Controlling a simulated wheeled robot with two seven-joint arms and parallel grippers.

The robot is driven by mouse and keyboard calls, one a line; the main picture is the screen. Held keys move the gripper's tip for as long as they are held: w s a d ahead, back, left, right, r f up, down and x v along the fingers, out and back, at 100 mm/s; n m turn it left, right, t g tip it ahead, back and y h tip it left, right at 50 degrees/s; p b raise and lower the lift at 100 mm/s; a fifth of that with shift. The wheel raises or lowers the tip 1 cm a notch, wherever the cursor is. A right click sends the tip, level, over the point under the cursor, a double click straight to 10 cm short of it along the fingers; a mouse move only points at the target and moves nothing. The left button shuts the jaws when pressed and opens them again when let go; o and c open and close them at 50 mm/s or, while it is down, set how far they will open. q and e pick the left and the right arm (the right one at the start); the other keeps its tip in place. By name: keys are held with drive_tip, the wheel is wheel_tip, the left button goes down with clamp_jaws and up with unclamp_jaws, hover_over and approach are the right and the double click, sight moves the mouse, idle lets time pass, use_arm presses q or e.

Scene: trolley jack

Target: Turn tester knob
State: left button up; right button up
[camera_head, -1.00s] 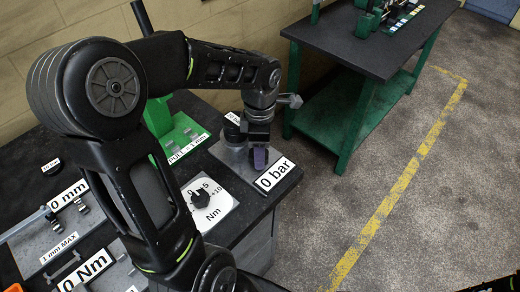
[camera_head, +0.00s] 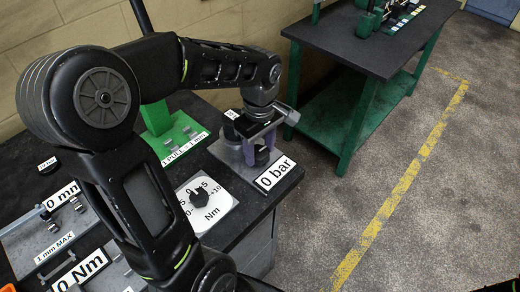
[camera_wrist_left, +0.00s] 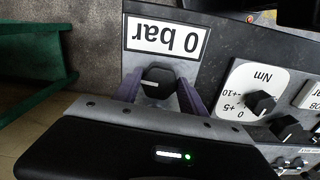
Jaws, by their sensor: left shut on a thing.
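The tester knob (camera_wrist_left: 157,83) is a dark knob on a grey plate, beside the "0 bar" sign (camera_head: 275,172). In the wrist view the sign (camera_wrist_left: 165,37) shows upside down. My left gripper (camera_head: 257,150) points down over the plate, its purple fingers on two sides of the knob. In the wrist view the gripper (camera_wrist_left: 159,90) is shut on the knob, with one finger at each side. The head view shows the knob only partly between the fingers. My right gripper is not in view.
A black-marked dial with a "Nm" scale (camera_head: 222,207) sits on the dark bench, near the gripper. A green stand (camera_head: 180,128) with a "PULL" label is behind my arm. A green table (camera_head: 365,50) stands beyond; open floor (camera_head: 440,200) lies to the right.

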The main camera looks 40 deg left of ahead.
use_arm(q)
drive_tip(key=m, duration=0.4)
drive_tip(key=shift+m, duration=0.4)
drive_tip(key=m, duration=0.4)
drive_tip(key=shift+s+m+b, duration=0.1)
drive_tip(key=shift+m+b, duration=0.2)
drive_tip(key=shift+m, duration=0.1)
drive_tip(key=shift+a, duration=0.1)
drive_tip(key=o, duration=1.4)
drive_tip(key=shift+c, duration=0.2)
